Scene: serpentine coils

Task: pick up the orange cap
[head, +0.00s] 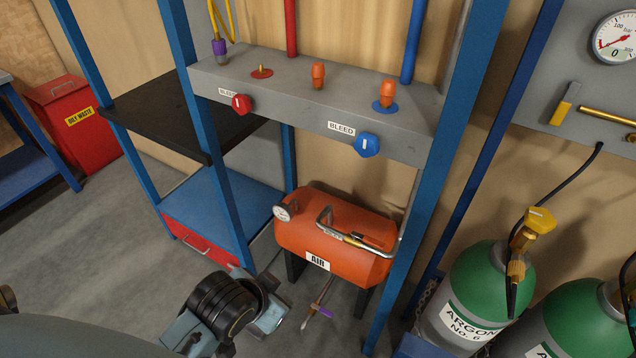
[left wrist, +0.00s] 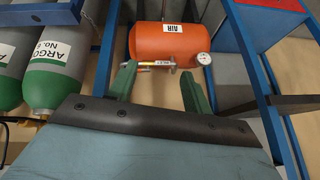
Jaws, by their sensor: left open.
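Two orange caps stand upright on the grey manifold block (head: 300,110) in the head view. One orange cap (head: 317,76) is near the middle, and another orange cap (head: 388,93) is to its right, on a blue ring. My left gripper (head: 270,312) is low in front of the rack, well below the caps and apart from them; its fingers are hard to make out there. In the left wrist view my left gripper (left wrist: 158,88) shows two green fingers spread apart with nothing between them. No cap is visible in that view. My right gripper is not seen.
An orange air tank (head: 295,232) with a gauge and bent pipe sits below the manifold. Red (head: 237,104) and blue (head: 367,145) bleed knobs stick out from its front. Blue posts (head: 425,190) flank it. Green argon cylinders (head: 470,285) stand at right. Grey floor is open at left.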

